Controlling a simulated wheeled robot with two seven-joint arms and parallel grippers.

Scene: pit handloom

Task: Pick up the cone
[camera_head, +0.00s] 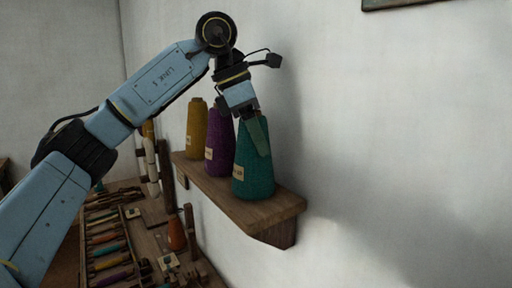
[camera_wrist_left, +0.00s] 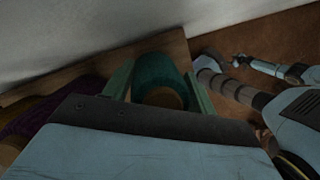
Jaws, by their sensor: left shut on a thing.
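Three thread cones stand upright in a row on a wooden wall shelf: a teal cone (camera_head: 252,182) nearest, a purple cone (camera_head: 216,150) behind it, and a mustard cone (camera_head: 196,128) farthest back. My left gripper (camera_head: 259,136) comes down from above, with its fingers around the upper part of the teal cone. In the left wrist view the teal cone (camera_wrist_left: 158,72) sits between the two green fingers (camera_wrist_left: 160,92), which are shut on it. The cone still appears to stand on the shelf. The gripper hides part of its top.
The wooden shelf (camera_head: 274,209) has a little bare room at its near end. The purple cone stands close beside the teal one. Below lies a bench with a tray of several coloured bobbins (camera_head: 108,245) and an orange-brown cone-shaped thing (camera_head: 177,234).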

